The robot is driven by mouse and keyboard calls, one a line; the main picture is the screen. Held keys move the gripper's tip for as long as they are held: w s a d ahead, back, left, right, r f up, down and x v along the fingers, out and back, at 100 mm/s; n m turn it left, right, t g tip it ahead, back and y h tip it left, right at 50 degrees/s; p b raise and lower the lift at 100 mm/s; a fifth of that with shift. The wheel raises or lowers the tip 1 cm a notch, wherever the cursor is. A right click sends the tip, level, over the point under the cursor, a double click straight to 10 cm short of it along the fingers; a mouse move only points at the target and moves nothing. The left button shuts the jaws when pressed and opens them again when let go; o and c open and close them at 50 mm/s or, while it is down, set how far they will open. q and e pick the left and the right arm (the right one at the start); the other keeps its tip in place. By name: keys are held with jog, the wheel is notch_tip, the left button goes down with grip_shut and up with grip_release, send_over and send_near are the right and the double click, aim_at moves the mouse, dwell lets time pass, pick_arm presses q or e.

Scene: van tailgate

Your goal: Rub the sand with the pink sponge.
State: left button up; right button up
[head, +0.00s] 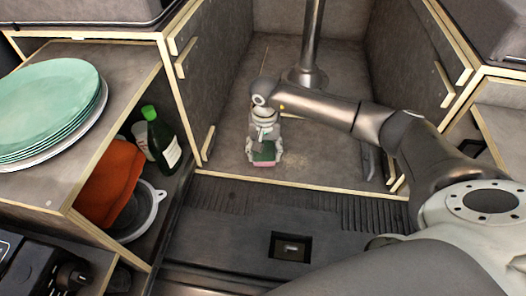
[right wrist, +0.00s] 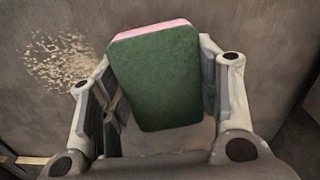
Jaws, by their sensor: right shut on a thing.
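My right gripper (head: 264,158) reaches down over the van floor between the cabinets in the head view. It is shut on the sponge (head: 263,152), which has a green face and a pink layer. In the right wrist view the sponge (right wrist: 158,78) sits between the two fingers of the gripper (right wrist: 160,95), green side toward the camera and pink edge at the top. The sand (right wrist: 62,62) is a pale, grainy patch on the grey floor, left of the gripper and apart from the sponge. My left gripper is not in view.
A metal table post (head: 309,45) stands on the floor (head: 235,110) behind the gripper. Cabinets flank the floor on both sides. The left shelf holds teal plates (head: 50,105), a green bottle (head: 162,140) and an orange item (head: 110,183). A dark ribbed step (head: 225,220) lies in front.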

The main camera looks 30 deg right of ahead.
aim_at(283, 159)
jog(key=shift+s+d+f, duration=0.1)
jog(key=shift+s+d, duration=0.4)
jog(key=shift+d, duration=0.2)
jog(key=shift+s+d+f, duration=0.1)
jog(key=shift+s+d, duration=0.35)
jog(key=shift+d, duration=0.25)
jog(key=shift+s+d, duration=0.7)
jog(key=shift+d, duration=0.1)
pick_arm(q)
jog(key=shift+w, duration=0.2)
pick_arm(e)
jog(key=shift+s+d+r, duration=0.2)
jog(key=shift+s+d, duration=0.15)
